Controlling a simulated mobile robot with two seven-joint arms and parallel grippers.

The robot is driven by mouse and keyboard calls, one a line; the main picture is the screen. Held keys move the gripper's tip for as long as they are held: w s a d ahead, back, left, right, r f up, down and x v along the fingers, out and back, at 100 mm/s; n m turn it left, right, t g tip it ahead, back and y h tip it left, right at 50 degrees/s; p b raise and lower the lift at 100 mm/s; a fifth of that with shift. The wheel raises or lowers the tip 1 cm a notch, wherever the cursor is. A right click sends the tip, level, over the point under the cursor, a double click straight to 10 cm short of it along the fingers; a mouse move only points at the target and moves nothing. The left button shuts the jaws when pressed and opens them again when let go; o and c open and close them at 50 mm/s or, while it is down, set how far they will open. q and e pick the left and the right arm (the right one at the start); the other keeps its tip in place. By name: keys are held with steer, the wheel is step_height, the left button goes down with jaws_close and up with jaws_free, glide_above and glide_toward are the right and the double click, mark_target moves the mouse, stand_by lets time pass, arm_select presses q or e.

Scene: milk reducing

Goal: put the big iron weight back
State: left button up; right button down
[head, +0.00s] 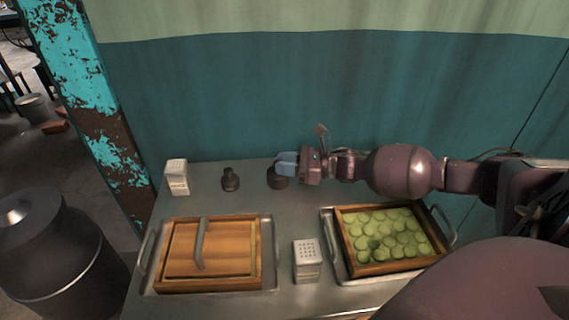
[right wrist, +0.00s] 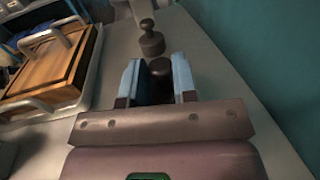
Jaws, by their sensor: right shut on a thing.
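A dark iron weight (head: 278,180) is at the back middle of the metal table, partly hidden by my right gripper (head: 287,164). The gripper's blue fingers are shut on its top from the right side. In the right wrist view the held weight (right wrist: 160,69) shows as a dark knob between the fingers (right wrist: 158,82). I cannot tell whether its base touches the table. A second dark weight (head: 230,180), with a knobbed top, stands upright to its left and apart from it; it also shows beyond the fingers in the right wrist view (right wrist: 151,42). My left gripper is out of view.
A white box (head: 177,178) stands at the table's back left. A lidded wooden press (head: 210,255) on a tray is at the front left. A perforated metal box (head: 307,261) stands beside a wooden tray (head: 437,243) of green rounds. The table's back strip (head: 205,185) has bare patches.

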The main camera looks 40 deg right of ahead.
steer(key=shift+r, duration=0.1)
steer(key=c, duration=1.4)
jaws_free()
steer(key=shift+f, duration=0.2)
steer(key=o, duration=0.5)
steer(key=shift+r, duration=0.2)
steer(key=v, duration=0.6)
steer(key=shift+s+d+p, duration=0.1)
steer(key=shift+s+p, duration=0.05)
steer(key=shift+p, duration=0.15)
steer(key=shift+s+d, duration=0.4)
steer(key=shift+d, duration=0.05)
